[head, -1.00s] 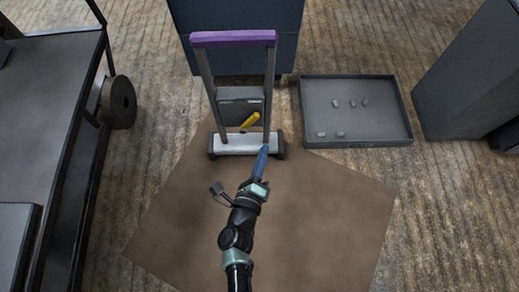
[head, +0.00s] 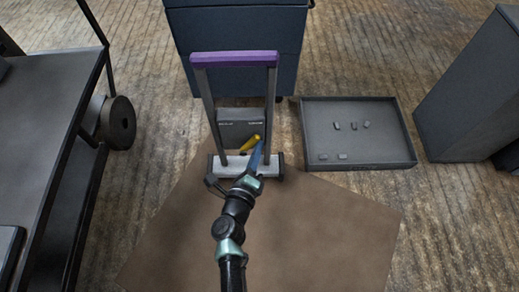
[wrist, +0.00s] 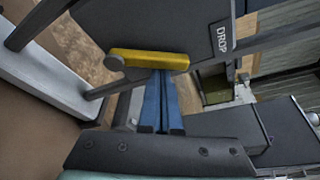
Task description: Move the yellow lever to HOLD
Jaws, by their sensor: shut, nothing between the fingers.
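The yellow lever (head: 250,143) sits on the grey panel (head: 238,129) of a small frame with a purple top bar, tilting up to the right in the head view. In the wrist view the lever (wrist: 150,59) lies almost level, its round pivot at the left end and its free end toward a "DROP" label (wrist: 222,38). No HOLD label can be read; the two head-view labels are too small. My gripper (head: 257,149) is shut and empty, its blue fingers (wrist: 160,78) together with their tips right at the lever's lower side. I cannot tell whether they touch it.
The frame's purple bar (head: 234,59) and two uprights stand around the panel, above a pale base (head: 233,165). A grey tray (head: 358,165) with several small blocks lies to the right. A dark cabinet (head: 238,40) stands behind, a bench (head: 45,95) at the left.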

